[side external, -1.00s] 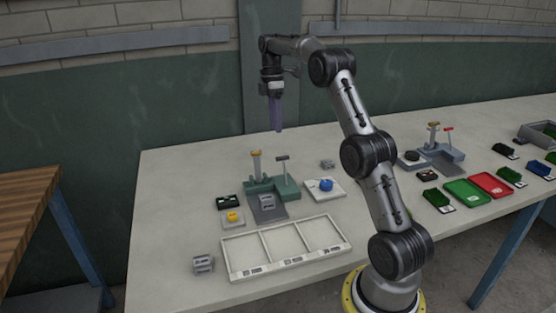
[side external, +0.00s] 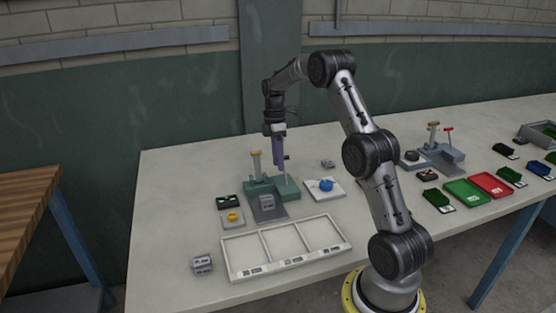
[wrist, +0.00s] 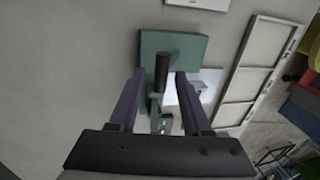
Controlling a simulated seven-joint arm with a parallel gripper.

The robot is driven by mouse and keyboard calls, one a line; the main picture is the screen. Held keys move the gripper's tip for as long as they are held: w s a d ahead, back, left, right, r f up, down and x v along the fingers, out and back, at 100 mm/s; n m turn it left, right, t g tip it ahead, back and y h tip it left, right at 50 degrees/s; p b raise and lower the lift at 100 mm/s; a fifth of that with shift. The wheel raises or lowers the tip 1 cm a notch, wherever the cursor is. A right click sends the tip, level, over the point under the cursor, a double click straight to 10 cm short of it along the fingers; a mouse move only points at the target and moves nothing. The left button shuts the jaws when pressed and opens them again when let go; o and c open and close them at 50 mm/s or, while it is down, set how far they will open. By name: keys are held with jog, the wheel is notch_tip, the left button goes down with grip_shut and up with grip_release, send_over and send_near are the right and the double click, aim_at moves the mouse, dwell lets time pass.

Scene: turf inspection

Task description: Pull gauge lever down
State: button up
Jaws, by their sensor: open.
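The green gauge (side external: 285,190) stands on the bench in the side view, with a yellow-topped post (side external: 256,163) on its left and an upright lever on its right. The lever is mostly hidden by my gripper (side external: 279,172), which hangs pointing down over that side. In the wrist view the dark lever handle (wrist: 161,70) lies between the two purple fingers of my open gripper (wrist: 160,78), with a gap on both sides. The green base also shows there (wrist: 190,47). I cannot tell how far the fingertips are above the handle's level.
A grey block (side external: 267,202) sits on the gauge's sloping grey plate. A white three-part tray (side external: 285,262) lies in front. A blue knob (side external: 326,184) is to the right, and a yellow one (side external: 233,217) to the left. Another grey gauge (side external: 440,155) stands farther right.

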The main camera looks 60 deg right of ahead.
grip_shut()
jog(key=shift+r, duration=0.1)
dwell(1.2)
